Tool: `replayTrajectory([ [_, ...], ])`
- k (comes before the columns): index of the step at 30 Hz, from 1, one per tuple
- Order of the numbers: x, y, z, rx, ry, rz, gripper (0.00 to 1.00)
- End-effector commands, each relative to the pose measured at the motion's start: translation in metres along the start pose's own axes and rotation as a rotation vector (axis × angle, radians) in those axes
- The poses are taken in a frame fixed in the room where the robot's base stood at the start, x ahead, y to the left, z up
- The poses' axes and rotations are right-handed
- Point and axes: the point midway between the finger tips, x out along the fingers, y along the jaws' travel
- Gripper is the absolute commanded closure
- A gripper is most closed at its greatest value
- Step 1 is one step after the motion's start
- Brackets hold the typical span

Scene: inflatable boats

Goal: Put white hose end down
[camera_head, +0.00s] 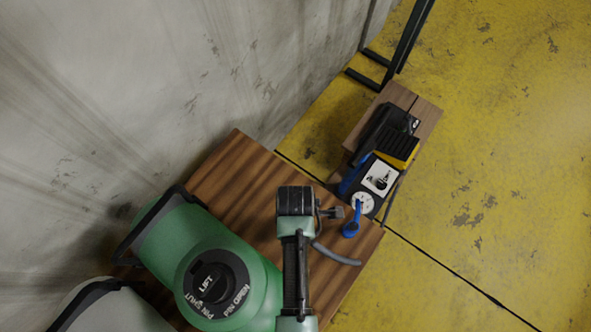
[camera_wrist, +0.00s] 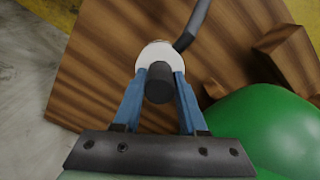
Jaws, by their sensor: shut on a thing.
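In the wrist view, my gripper (camera_wrist: 158,73) has two blue fingers shut around a hose end with a white collar (camera_wrist: 153,53) and a dark tip (camera_wrist: 160,87). A dark grey hose (camera_wrist: 194,25) runs from it toward the top of the picture. In the head view, my gripper (camera_head: 351,226) is over the right part of the brown wooden surface (camera_head: 235,160). The grey hose (camera_head: 337,257) shows just below it. The white collar cannot be made out there. Whether the hose end touches the wood is unclear.
A green inflatable part (camera_head: 157,243) with a black valve (camera_head: 216,283) sits on the left of the wood. It also shows in the wrist view (camera_wrist: 255,125). A device with a gauge (camera_head: 363,203) and a yellow-and-black object (camera_head: 400,150) stand beyond my gripper. A concrete wall (camera_head: 150,90) borders the left.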

Motion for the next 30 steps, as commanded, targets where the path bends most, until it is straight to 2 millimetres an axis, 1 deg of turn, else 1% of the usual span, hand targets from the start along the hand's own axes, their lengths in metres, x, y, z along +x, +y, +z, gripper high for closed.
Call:
replayTrajectory([
  [2, 0.007, 0.001, 0.0, 0.001, 0.0, 0.001, 1.0],
  [6, 0.029, 0.001, 0.0, 0.001, 0.0, -0.001, 1.0],
  [9, 0.041, 0.001, 0.0, 0.001, 0.0, 0.0, 1.0],
  [12, 0.045, 0.001, 0.0, 0.001, 0.0, 0.002, 1.0],
  [17, 0.045, 0.0, 0.0, 0.002, 0.0, 0.001, 1.0],
  [18, 0.045, 0.0, 0.0, 0.002, 0.0, 0.0, 0.53],
  [20, 0.045, 0.0, 0.0, 0.002, 0.0, 0.0, 0.43],
  [21, 0.045, 0.0, 0.0, 0.002, 0.0, 0.0, 0.35],
  [22, 0.045, 0.0, 0.0, 0.002, 0.0, 0.0, 0.3],
  [23, 0.045, 0.0, 0.0, 0.002, 0.0, 0.0, 0.29],
  [30, 0.044, 0.001, 0.0, 0.002, 0.0, 0.001, 0.29],
])
